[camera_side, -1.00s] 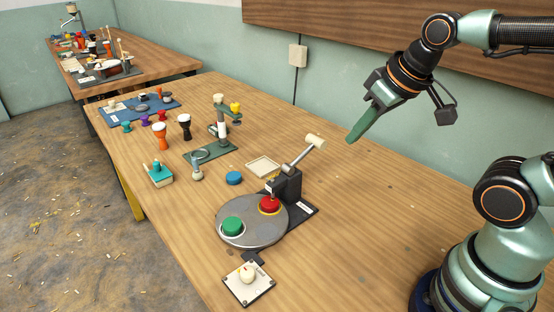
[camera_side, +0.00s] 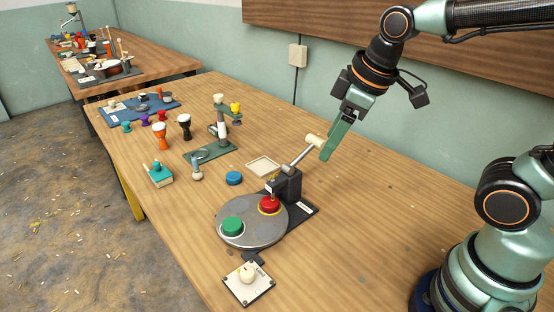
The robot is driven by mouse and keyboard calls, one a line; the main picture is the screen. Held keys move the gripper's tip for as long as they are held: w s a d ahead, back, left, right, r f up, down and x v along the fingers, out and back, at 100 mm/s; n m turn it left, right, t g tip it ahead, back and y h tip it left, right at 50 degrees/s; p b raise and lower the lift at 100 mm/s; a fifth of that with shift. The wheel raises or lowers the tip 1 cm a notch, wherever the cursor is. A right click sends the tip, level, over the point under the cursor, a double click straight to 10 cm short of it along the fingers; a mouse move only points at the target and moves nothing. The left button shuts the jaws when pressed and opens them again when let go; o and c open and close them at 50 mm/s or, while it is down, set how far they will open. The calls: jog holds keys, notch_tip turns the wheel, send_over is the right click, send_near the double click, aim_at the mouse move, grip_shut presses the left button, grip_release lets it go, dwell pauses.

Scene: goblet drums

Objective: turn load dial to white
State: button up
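A cream knob (camera_side: 247,276) with a small red mark sits on a square white plate (camera_side: 262,291) at the front edge of the table. It looks like the load dial; its markings are too small to read. My gripper (camera_side: 327,156) points down at the right, far behind and above this knob. Its green fingers are beside the cream handle (camera_side: 315,141) of a grey lever; I cannot tell whether they touch it. The fingers overlap in this view, so their opening is unclear. I see nothing held in them.
The lever rises from a black block (camera_side: 286,184) beside a grey turntable (camera_side: 262,236) with a green disc (camera_side: 232,227) and a red disc (camera_side: 269,204). A blue disc (camera_side: 234,178), a cream tray (camera_side: 263,167) and several small drums stand further back.

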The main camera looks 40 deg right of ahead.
jog(key=w+a+f+n+g, duration=0.3)
jog(key=a+f+n, duration=0.1)
jog(key=a+n, duration=0.75)
jog(key=n+g, duration=0.1)
jog(key=n, duration=0.9)
send_near(247, 271)
jog(key=shift+m+h, duration=0.25)
jog(key=shift+h, duration=0.05)
jog(key=f, duration=0.9)
jog(key=shift+w+a, duration=0.2)
grip_shut()
